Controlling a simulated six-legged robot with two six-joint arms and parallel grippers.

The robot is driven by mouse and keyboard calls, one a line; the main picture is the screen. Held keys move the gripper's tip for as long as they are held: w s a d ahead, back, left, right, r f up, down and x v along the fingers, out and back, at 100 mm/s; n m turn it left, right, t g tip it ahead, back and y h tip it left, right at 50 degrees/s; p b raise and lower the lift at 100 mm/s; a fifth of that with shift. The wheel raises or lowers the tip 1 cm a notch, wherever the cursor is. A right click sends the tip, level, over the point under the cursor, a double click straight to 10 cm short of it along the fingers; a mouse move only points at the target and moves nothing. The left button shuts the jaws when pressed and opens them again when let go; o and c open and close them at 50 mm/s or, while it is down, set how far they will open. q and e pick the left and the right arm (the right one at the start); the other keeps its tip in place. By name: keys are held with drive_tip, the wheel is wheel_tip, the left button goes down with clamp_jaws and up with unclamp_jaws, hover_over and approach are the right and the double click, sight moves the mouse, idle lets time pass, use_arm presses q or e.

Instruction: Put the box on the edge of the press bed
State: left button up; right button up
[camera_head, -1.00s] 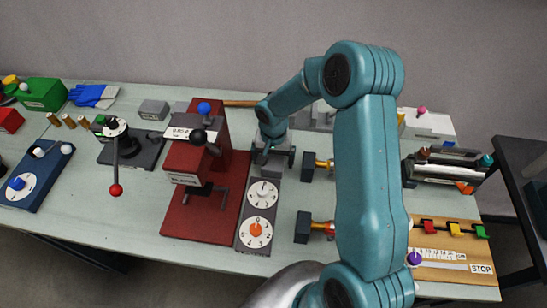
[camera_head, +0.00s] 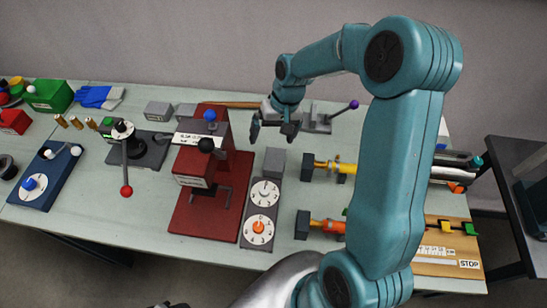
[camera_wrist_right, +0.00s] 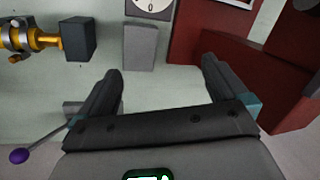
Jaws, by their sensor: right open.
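A plain grey box (camera_head: 274,161) stands on the table at the far end of the dial panel, just right of the red press bed (camera_head: 184,222) and apart from it. The box also shows upper centre in the right wrist view (camera_wrist_right: 141,47), with the red press (camera_wrist_right: 262,65) to its right. My right gripper (camera_head: 272,136) is open and empty above and behind the box. In the right wrist view its fingers (camera_wrist_right: 162,70) are spread with nothing between them.
The dial panel (camera_head: 257,232) lies along the bed's right side. Yellow and orange pump tubes (camera_head: 336,167) lie to the right. A grey fixture with a purple-knobbed lever (camera_head: 335,113) stands behind.

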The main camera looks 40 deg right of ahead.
drive_tip(key=s+d+r+m+t, duration=0.1)
drive_tip(key=d+r, duration=0.1)
drive_tip(key=d, duration=0.1)
drive_tip(key=m, duration=0.1)
hover_over(277, 159)
drive_tip(key=d, duration=0.2)
drive_tip(key=f, duration=0.6)
drive_tip(key=s+f, duration=0.1)
drive_tip(key=f, duration=0.2)
drive_tip(key=shift+a+f+b, duration=0.2)
drive_tip(key=shift+f+b, duration=0.1)
drive_tip(key=shift+f, duration=0.1)
drive_tip(key=shift+a+f, duration=0.15)
drive_tip(key=shift+f, duration=0.3)
drive_tip(key=shift+w+a+f, duration=0.1)
drive_tip(key=shift+w+f, duration=0.1)
drive_tip(key=shift+f, duration=0.05)
drive_tip(key=b+x, duration=0.2)
drive_tip(key=x, duration=0.2)
drive_tip(key=shift+s+f+b, duration=0.1)
drive_tip(key=shift+f+b, duration=0.3)
drive_tip(key=shift+r, duration=0.1)
drive_tip(key=c, duration=1.2)
